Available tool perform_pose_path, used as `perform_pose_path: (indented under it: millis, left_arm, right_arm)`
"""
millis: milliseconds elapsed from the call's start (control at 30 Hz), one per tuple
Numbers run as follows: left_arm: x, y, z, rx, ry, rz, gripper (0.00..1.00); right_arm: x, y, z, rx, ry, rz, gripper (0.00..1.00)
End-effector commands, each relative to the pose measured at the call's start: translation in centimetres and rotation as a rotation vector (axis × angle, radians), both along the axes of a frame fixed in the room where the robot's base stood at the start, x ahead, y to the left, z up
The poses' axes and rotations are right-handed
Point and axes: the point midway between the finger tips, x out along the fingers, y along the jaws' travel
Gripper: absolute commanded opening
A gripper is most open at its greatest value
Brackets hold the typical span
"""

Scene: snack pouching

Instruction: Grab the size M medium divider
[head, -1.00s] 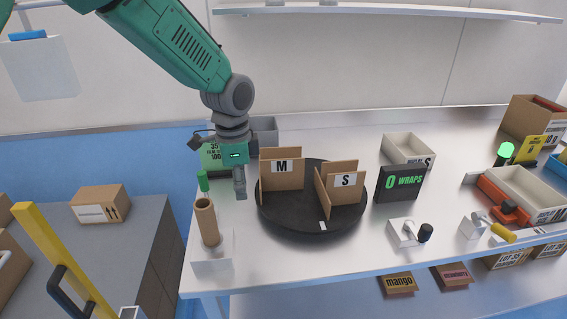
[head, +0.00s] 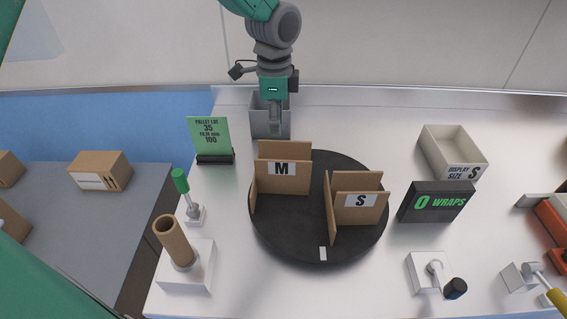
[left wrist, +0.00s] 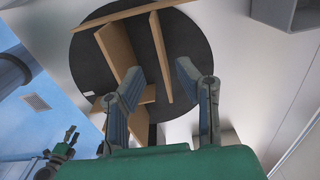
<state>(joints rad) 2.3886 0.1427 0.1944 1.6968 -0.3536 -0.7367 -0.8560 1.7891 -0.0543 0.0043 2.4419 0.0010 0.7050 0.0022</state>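The M divider (head: 288,178) is brown cardboard with a white "M" label. It stands upright on the back left of the round black turntable (head: 290,248). An S divider (head: 350,212) stands to its right. My left gripper (head: 275,124) is behind the M divider, apart from it, in front of a grey bin. In the left wrist view its two fingers (left wrist: 159,72) are spread and empty. Cardboard panels (left wrist: 160,50) on the turntable show beyond them; no label is visible there. A dark gripper-like shape at the lower left of that view may be my right gripper.
A grey bin (head: 258,118) stands behind the turntable. A green sign (head: 209,135), a green-topped lever (head: 182,183) and a brown tube (head: 173,242) are at left.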

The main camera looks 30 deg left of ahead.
Motion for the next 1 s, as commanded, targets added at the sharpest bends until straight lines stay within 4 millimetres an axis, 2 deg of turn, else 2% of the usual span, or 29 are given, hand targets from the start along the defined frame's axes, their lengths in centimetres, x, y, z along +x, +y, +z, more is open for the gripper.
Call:
perform_pose_path:
  millis: [100,200,467,633,733,1000]
  left_arm:
    - [0.2,0.1,-2.8,0.000,0.008,0.001,0.29]
    - [0.5,0.1,-4.3,0.000,0.007,0.002,0.29]
    - [0.2,-0.4,-6.1,0.004,0.005,0.000,0.29]
    - [0.0,-1.1,-8.6,0.005,0.008,-0.001,0.29]
    - [0.2,-0.9,-10.0,0.003,0.006,0.000,0.29]
    - [0.1,-0.7,-10.7,0.000,0.002,0.001,0.29]
  right_arm:
    - [0.0,0.0,0.2,0.000,0.000,0.000,0.40]
    - [0.0,0.0,0.3,0.000,-0.001,0.001,0.40]
    - [0.1,0.0,0.6,0.000,-0.002,0.001,0.40]
    - [0.1,0.0,1.4,0.000,-0.001,0.000,0.40]
    - [0.1,0.0,1.5,0.000,-0.001,0.000,0.40]
    - [0.1,0.0,1.5,0.000,-0.002,0.000,0.40]
